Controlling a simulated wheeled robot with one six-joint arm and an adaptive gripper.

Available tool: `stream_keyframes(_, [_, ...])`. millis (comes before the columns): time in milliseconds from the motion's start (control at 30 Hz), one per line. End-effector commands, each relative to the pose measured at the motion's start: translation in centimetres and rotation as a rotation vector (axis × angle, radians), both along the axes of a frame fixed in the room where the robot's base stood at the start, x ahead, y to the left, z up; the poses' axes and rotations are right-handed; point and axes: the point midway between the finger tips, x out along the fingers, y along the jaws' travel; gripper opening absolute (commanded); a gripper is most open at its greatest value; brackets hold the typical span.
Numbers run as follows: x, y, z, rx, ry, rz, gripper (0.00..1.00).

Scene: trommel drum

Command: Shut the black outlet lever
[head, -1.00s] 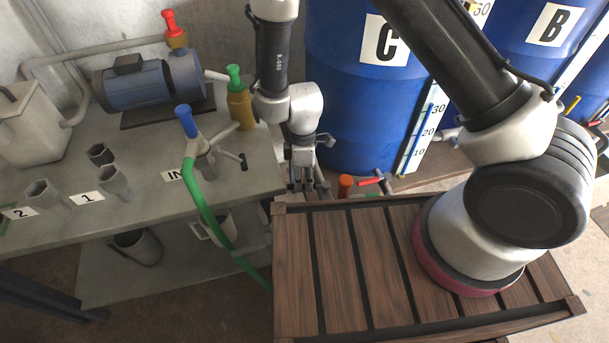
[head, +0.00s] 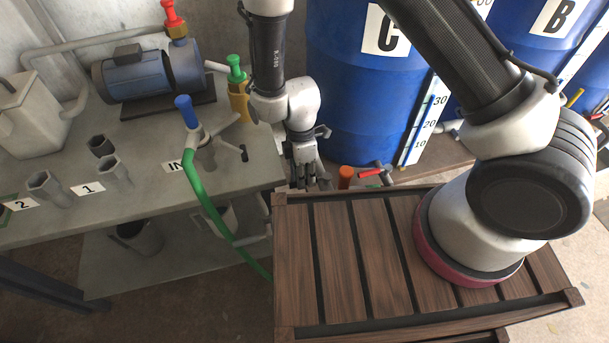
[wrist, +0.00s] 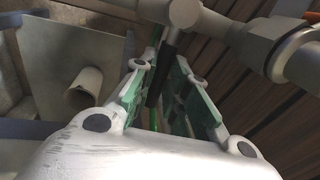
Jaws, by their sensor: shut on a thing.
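My gripper (head: 312,182) is beyond the far left corner of the slatted wooden top, low beside the blue drum marked C. In the wrist view, a black lever (wrist: 168,52) runs down from a grey valve body (wrist: 184,13) and passes between the green-padded fingers of my gripper (wrist: 170,80). The fingers are shut on this lever. Its lower end is partly hidden by the fingers. In the head view my gripper and wrist hide the held lever.
A red-handled valve (head: 376,174) and an orange cap (head: 346,176) sit close to the right of my gripper. The slatted wooden top (head: 340,260) is in front. The grey bench (head: 140,195) with a green hose (head: 212,212) stands to the left. Blue drum C (head: 350,100) stands behind.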

Motion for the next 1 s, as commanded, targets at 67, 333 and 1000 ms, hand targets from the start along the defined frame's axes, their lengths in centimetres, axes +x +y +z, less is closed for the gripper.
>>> stream_keyframes(67, [-0.1, -0.1, 0.0, 0.0, 0.002, 0.006, 0.23])
stream_keyframes(333, [-0.1, 0.0, 0.0, -0.001, 0.002, 0.003, 0.37])
stream_keyframes(1000, [1.9, 0.4, 9.7, 0.002, -0.001, 0.002, 0.37])
